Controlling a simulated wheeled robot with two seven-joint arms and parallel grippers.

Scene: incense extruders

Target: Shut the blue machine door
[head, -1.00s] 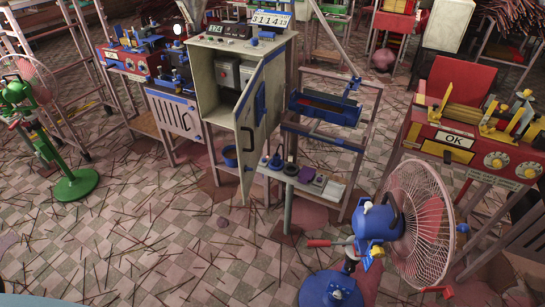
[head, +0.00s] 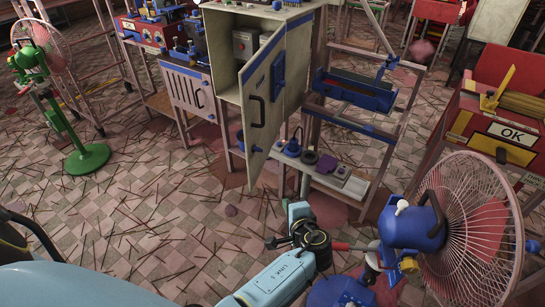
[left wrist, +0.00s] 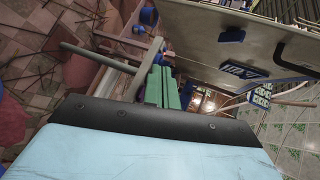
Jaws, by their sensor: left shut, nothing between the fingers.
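The machine is a beige cabinet (head: 228,40) with blue trim at the top middle of the head view. Its beige door (head: 262,95), with blue fittings and a black handle, stands open and swung out toward me, so part of the interior shows. The door's face fills the upper right of the left wrist view (left wrist: 215,35), its dark handle at the far right. My left gripper (head: 272,242) is below and in front of the door, apart from it. Its closed green fingers show in the left wrist view (left wrist: 163,85); they hold nothing. My right gripper is out of view.
A pink fan with a blue motor (head: 412,228) stands close to the right of my left arm. A low shelf (head: 335,180) with small items is right of the door. A green fan (head: 75,130) stands at left. The stick-strewn tiled floor left of the door is open.

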